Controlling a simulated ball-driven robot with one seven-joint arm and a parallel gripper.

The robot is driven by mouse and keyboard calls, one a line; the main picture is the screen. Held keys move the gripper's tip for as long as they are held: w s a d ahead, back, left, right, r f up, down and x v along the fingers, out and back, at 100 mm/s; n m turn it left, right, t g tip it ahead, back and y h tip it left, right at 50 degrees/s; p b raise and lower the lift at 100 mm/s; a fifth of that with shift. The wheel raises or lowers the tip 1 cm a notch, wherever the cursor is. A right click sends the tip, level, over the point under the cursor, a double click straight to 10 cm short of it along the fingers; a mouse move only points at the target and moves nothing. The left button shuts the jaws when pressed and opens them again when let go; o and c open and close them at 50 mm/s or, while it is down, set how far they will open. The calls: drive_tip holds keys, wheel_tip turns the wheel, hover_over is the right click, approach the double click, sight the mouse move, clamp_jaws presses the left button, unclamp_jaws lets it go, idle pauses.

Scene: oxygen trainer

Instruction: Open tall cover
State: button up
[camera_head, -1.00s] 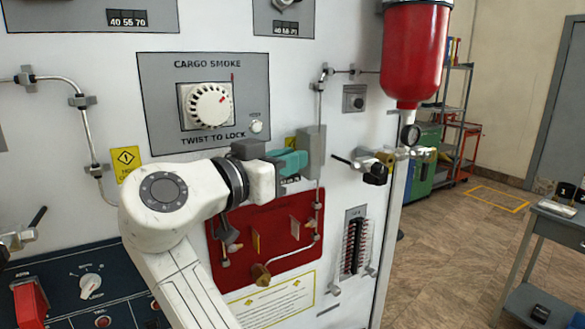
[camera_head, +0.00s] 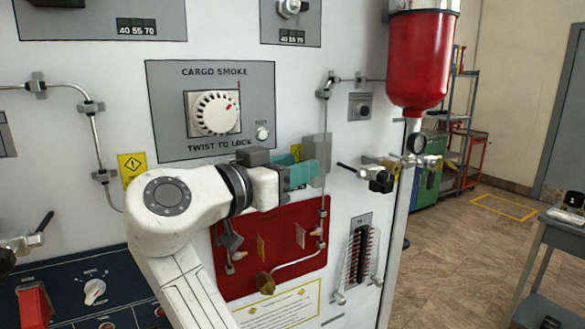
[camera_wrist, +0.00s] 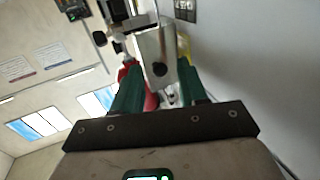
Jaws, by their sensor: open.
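A tall grey cover (camera_head: 322,147) stands out from the white panel, just right of the cargo smoke plate. I take it to be the tall cover. My gripper (camera_head: 304,174), with teal fingers, is open at its left side, and the fingertips overlap its lower part in the head view. In the wrist view a grey plate with a dark round knob (camera_wrist: 158,50), which looks like the same cover, shows between and beyond the two fingers (camera_wrist: 158,82). The fingers stand apart on either side of it. I cannot tell whether they touch it.
A red cylinder (camera_head: 418,65) hangs to the right, with a gauge and a black-handled valve (camera_head: 378,178) below. A metal tube (camera_head: 323,200) runs down beside the cover to a red plate (camera_head: 285,255). Floor at right is open before a grey table (camera_head: 552,240).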

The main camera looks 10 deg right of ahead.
drive_tip(key=shift+a, duration=0.1)
drive_tip(key=b+v, duration=0.1)
drive_tip(key=v, duration=0.6)
drive_tip(key=shift+s, duration=0.15)
drive_tip(key=shift+a, duration=0.1)
